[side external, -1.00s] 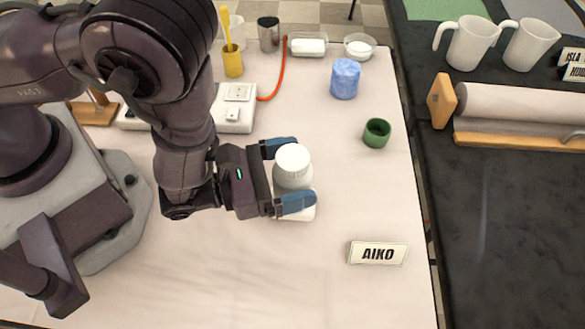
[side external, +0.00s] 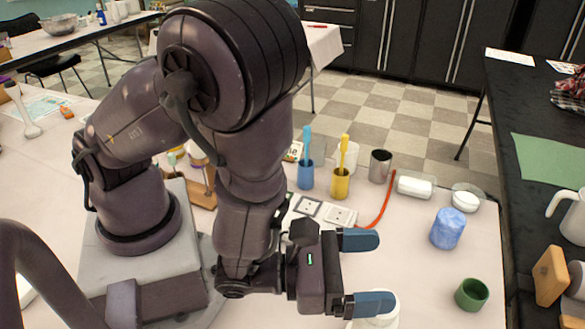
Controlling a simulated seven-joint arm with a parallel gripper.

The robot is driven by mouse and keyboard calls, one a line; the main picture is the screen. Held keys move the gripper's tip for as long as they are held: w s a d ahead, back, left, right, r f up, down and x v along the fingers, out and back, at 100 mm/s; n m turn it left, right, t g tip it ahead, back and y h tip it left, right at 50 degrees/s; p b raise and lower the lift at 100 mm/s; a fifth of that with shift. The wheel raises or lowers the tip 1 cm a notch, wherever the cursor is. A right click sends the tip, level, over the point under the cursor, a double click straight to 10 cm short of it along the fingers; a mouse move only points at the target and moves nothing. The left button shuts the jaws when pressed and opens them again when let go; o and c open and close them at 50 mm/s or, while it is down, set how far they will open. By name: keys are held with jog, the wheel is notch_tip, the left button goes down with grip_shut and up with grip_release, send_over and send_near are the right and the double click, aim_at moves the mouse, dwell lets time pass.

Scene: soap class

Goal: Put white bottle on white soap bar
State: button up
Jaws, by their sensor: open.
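My gripper (side external: 370,272) is open, its blue fingers apart with bare tabletop showing between them. The white bottle (side external: 382,321) is at the bottom edge of the view, beneath and behind the nearer finger, which hides much of it. The bottle is apart from the farther finger, and I cannot tell whether it touches the nearer one. The white soap bar cannot be made out clearly now; the bottom edge and the finger cut off the bottle's base, so I cannot tell what it rests on.
A blue cylinder (side external: 447,229) and a green cup (side external: 471,294) stand to the right.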

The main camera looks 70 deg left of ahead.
jog(key=w+a+r+n+t+y, duration=0.2)
jog(key=w+a+r+n+y, duration=0.3)
jog(key=a+r+n+y, duration=0.35)
jog(key=s+a+r+n+g+y, duration=0.2)
jog(key=a+n+g+y, duration=0.4)
jog(key=a+n, duration=0.15)
jog(key=s+a+r+n+g+y, duration=0.2)
jog(key=s+a+n+g+y, duration=0.1)
jog(key=a+n+g+y, duration=0.4)
jog(key=s+a+n+g+h, duration=0.45)
jog(key=s+n+h, duration=0.3)
jog(key=n, duration=0.25)
jog(key=d+r+n+t+h, duration=0.4)
jog(key=d+r+n+h, duration=0.1)
jog(key=d+n+h, duration=0.2)
jog(key=shift+s+r, duration=0.35)
